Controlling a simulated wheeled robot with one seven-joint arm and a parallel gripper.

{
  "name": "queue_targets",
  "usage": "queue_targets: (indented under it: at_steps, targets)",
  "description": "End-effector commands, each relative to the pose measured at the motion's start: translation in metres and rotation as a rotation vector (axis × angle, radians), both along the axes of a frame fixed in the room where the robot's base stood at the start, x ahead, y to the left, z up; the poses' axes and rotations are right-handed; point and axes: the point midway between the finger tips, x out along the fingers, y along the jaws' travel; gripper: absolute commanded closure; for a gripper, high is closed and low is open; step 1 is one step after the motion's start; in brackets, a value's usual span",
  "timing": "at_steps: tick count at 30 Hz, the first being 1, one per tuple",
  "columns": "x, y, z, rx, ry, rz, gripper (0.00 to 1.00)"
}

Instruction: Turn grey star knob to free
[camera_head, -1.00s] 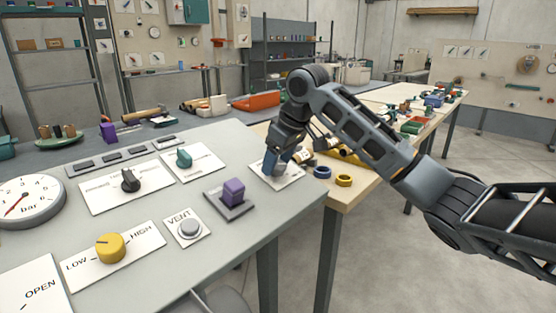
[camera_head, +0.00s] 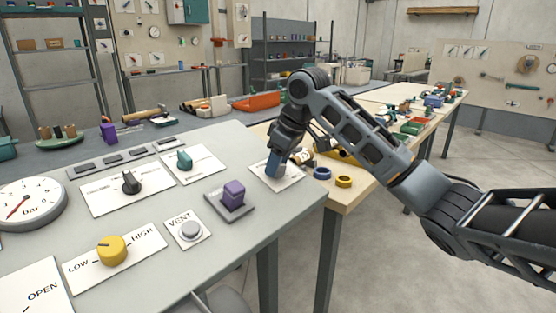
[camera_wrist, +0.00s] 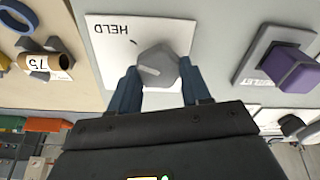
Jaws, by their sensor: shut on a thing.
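The grey star knob (camera_wrist: 157,66) sits on a white plate (camera_wrist: 103,50) that bears the word HELD, upside down in the wrist view. A pale line on the knob points left in that view, away from the HELD lettering. No word FREE can be read; part of the plate is hidden behind my gripper. My gripper (camera_wrist: 160,82) is shut on the knob, with one blue-grey finger on each side. In the head view my gripper (camera_head: 274,172) points down at the plate (camera_head: 292,179) near the panel's right edge and hides the knob.
A purple block-shaped control (camera_head: 233,193) stands close by on the panel. A teal knob (camera_head: 184,160), a black knob (camera_head: 131,182), a yellow knob (camera_head: 112,250) and a VENT button (camera_head: 190,230) lie farther left. Blue (camera_head: 322,173) and yellow rings (camera_head: 344,181) lie on the wooden bench.

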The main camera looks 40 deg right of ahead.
Motion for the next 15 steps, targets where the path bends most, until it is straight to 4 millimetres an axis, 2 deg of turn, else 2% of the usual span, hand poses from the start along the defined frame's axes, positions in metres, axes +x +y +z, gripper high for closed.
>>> queue_targets:
  at_steps: [15]
  targets:
    - [-0.0007, 0.0019, 0.0008, -0.144, -0.004, 0.45, 0.83]
